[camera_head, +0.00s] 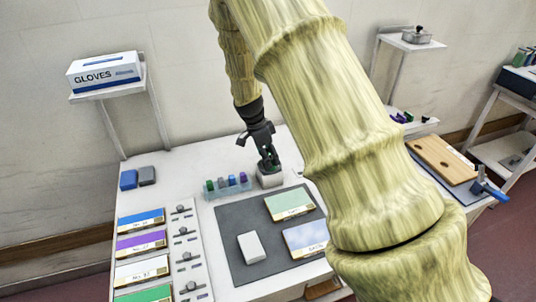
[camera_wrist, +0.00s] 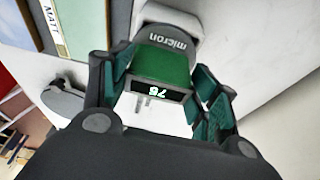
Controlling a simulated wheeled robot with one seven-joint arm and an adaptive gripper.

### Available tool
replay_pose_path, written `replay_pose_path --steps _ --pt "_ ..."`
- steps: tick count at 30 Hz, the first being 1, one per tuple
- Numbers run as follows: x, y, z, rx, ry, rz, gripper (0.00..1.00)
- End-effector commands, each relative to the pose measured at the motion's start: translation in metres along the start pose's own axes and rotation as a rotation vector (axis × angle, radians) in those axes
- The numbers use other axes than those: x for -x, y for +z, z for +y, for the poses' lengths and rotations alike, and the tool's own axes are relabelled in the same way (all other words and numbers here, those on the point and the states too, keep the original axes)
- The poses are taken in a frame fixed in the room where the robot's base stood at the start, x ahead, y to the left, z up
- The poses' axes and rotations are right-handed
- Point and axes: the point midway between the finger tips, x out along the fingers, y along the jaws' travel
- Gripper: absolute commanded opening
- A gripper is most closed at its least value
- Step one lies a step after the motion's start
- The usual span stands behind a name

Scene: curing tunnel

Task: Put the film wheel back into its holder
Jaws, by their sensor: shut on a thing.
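The film wheel (camera_wrist: 163,64) looks like a small grey and green piece, with "micron" on its grey edge and a "75" mark. My gripper (camera_wrist: 160,88) is shut on it, with a finger on either side. In the head view my gripper (camera_head: 268,163) points down just above a small pale block (camera_head: 270,180), which seems to be the holder. In the wrist view a pale rounded body (camera_wrist: 172,13) shows right behind the wheel. Whether the wheel touches or sits in the holder I cannot tell. In the head view the wheel is mostly hidden by my fingers.
A clear rack of coloured pieces (camera_head: 227,187) stands close left of the pale block. A dark mat (camera_head: 240,262) with sample cards and a white block lies in front. Blue and grey blocks (camera_head: 129,179) lie at the left. My arm hides the table's right part.

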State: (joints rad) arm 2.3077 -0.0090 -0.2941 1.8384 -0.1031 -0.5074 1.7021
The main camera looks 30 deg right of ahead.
Motion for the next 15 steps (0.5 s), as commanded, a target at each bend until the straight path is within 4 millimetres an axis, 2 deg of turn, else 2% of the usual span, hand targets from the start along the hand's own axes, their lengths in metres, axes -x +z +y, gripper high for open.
replay_pose_path --steps 8,9,13,15 --pt "-0.0002 0.0000 -0.0002 0.000 -0.001 0.000 0.32" --pt "-0.0002 0.0000 -0.0002 0.000 -0.001 0.000 0.62" --pt "-0.0002 0.0001 -0.0002 0.000 -0.001 0.000 0.85" --pt "-0.0003 0.0001 -0.0002 0.000 0.000 0.000 0.85"
